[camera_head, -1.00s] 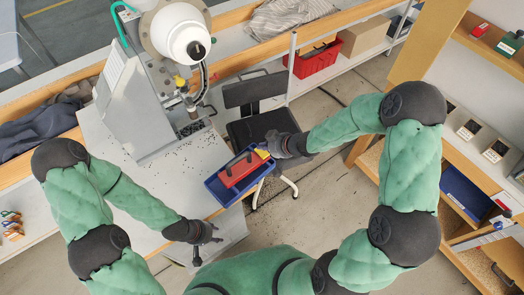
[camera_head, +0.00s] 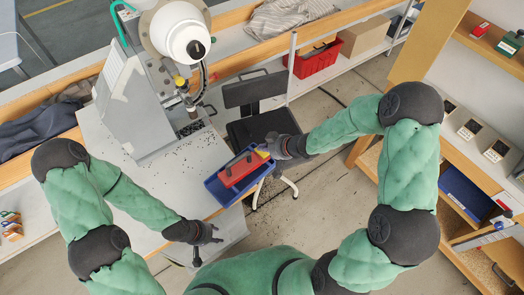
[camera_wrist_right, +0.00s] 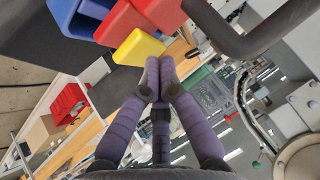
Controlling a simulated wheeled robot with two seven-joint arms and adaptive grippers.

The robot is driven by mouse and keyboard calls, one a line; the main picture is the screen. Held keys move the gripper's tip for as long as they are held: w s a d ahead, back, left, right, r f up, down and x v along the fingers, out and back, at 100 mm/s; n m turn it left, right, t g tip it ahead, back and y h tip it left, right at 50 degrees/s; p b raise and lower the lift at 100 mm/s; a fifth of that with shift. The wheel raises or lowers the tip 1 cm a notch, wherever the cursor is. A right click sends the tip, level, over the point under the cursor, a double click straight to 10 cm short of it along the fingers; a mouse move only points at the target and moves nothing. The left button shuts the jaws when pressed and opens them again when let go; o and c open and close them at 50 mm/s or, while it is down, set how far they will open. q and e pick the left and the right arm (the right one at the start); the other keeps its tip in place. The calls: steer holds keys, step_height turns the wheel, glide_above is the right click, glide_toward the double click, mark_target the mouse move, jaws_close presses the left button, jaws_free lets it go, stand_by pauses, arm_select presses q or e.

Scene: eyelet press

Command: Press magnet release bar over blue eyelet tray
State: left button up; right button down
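The red magnet bar (camera_head: 238,171) with dark parts on top lies over the blue tray (camera_head: 251,188) at the table's right edge. A yellow piece (camera_head: 262,153) sticks out at its right end. In the right wrist view the yellow piece (camera_wrist_right: 138,47) is close beyond my fingertips, beside the red bar (camera_wrist_right: 122,20) and blue tray (camera_wrist_right: 77,17). My right gripper (camera_head: 272,146) is at that end; its purple fingers (camera_wrist_right: 159,66) are together, with nothing visible between them. Contact with the yellow piece is unclear. My left gripper (camera_head: 208,242) is open and empty, left of the tray and nearer me.
The grey press (camera_head: 145,105) with a white round head stands at the back of the white table (camera_head: 175,185). Small dark bits are scattered around its base. A black chair (camera_head: 255,124) is behind the tray. A red crate (camera_head: 318,60) sits on the back shelf.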

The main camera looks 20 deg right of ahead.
steer(key=shift+f+b, duration=0.4)
steer(key=shift+f, duration=0.2)
stand_by(0.5)
steer(key=shift+s+f, duration=0.15)
steer(key=shift+f, duration=0.05)
stand_by(0.4)
steer(key=shift+r, duration=0.1)
steer(key=shift+w+r+p, duration=0.2)
steer(key=shift+r+p, duration=0.9)
steer(key=shift+p, duration=0.05)
step_height(320, 180, up, 5)
steer(key=p, duration=0.5)
steer(key=shift+r, duration=0.1)
